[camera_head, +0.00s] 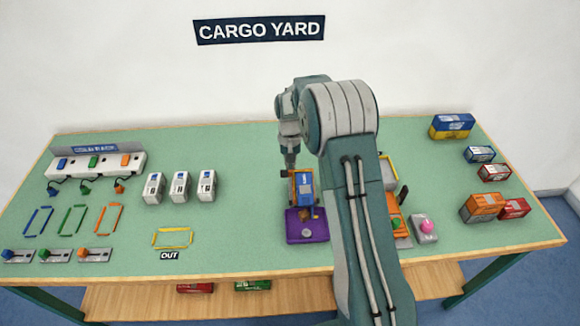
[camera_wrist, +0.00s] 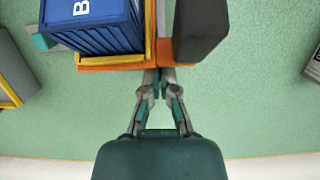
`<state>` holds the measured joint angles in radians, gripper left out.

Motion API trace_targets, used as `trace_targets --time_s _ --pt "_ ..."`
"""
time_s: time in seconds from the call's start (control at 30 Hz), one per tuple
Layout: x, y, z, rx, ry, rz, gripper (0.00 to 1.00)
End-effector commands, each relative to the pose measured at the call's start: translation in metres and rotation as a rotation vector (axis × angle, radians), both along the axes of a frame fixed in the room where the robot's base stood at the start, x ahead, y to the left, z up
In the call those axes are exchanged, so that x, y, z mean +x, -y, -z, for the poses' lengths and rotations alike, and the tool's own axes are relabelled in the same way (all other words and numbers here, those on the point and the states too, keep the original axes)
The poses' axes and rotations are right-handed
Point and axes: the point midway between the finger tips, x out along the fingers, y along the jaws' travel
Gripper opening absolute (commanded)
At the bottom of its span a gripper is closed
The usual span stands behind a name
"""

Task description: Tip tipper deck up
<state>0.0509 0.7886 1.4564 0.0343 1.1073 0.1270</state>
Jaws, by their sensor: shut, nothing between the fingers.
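The tipper deck (camera_wrist: 112,61) shows in the wrist view as a yellow rim over an orange base. A blue container (camera_wrist: 95,30) lies on it. The container also shows in the head view (camera_head: 304,182), just behind a purple tray (camera_head: 306,233). A dark block (camera_wrist: 200,28) stands beside the deck, at the right in the wrist view. My gripper (camera_wrist: 159,76) is shut and empty, with its tips at the orange edge between container and block. I cannot tell whether they touch. In the head view my gripper (camera_head: 290,163) is behind the container's left end.
Three white boxes (camera_head: 180,187) stand to the left. My arm hides part of the table to the right, where an orange vehicle (camera_head: 393,214), a yellow tray (camera_head: 389,172) and a pink button (camera_head: 427,226) show.

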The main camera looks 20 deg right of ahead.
Motion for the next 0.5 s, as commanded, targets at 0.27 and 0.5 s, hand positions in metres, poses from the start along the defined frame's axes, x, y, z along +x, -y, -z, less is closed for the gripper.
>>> trace_targets --time_s 0.27,0.5 --pt "-0.01 -0.002 -0.012 0.0 0.001 0.0 0.0" --pt "-0.013 -0.002 -0.014 0.001 -0.004 0.0 0.0"
